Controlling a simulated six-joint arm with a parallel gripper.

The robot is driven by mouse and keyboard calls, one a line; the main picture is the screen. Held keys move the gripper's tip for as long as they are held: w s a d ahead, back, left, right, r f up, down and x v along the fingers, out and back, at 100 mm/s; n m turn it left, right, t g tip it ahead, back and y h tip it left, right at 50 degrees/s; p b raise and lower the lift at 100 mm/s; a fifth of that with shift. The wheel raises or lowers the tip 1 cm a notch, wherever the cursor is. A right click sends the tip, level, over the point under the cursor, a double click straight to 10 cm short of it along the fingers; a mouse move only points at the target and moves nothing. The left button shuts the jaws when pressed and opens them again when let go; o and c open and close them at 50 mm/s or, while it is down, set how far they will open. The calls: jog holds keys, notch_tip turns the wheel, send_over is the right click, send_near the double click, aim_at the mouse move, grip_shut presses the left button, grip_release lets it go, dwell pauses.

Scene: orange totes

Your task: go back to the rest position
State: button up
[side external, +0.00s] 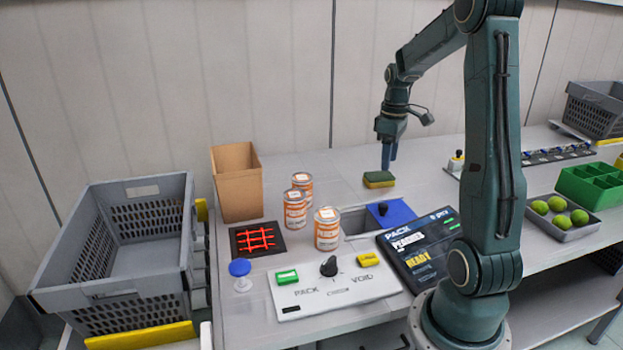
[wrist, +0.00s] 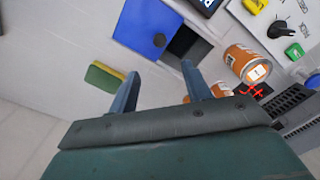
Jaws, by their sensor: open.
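My gripper (side external: 388,157) points down over the table, to the right of the sponge in the side view. In the wrist view my gripper (wrist: 160,88) has its two fingers spread, with nothing held between them. The green and yellow sponge (side external: 379,180) lies on the table close to the fingertips; it also shows left of the fingers in the wrist view (wrist: 105,77). I cannot tell the exact gap between fingers and sponge.
Three orange-labelled cans (side external: 327,230) stand near a square opening with a blue lid (side external: 398,213). A control panel (side external: 330,285) and screen (side external: 420,250) are in front. A cardboard box (side external: 237,182) and grey crate (side external: 120,250) are left. A tray of green fruit (side external: 562,224) is right.

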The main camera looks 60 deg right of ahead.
jog(key=w+a+r+t+h, duration=0.1)
jog(key=a+r, duration=0.3)
jog(key=a, duration=0.5)
jog(key=w+a+r+t, duration=0.1)
jog(key=a+r, duration=0.3)
jog(key=a, duration=0.5)
jog(key=s+a+t, duration=0.1)
jog(key=s+a, duration=0.3)
jog(key=a, duration=0.3)
jog(key=s+a+r+t+y, duration=0.1)
jog(key=s+a+t, duration=0.1)
jog(key=s+a, duration=0.2)
jog(key=a, duration=0.3)
jog(key=shift+s+a+t, duration=0.15)
jog(key=shift+s+t, duration=0.1)
jog(key=shift+t, duration=0.05)
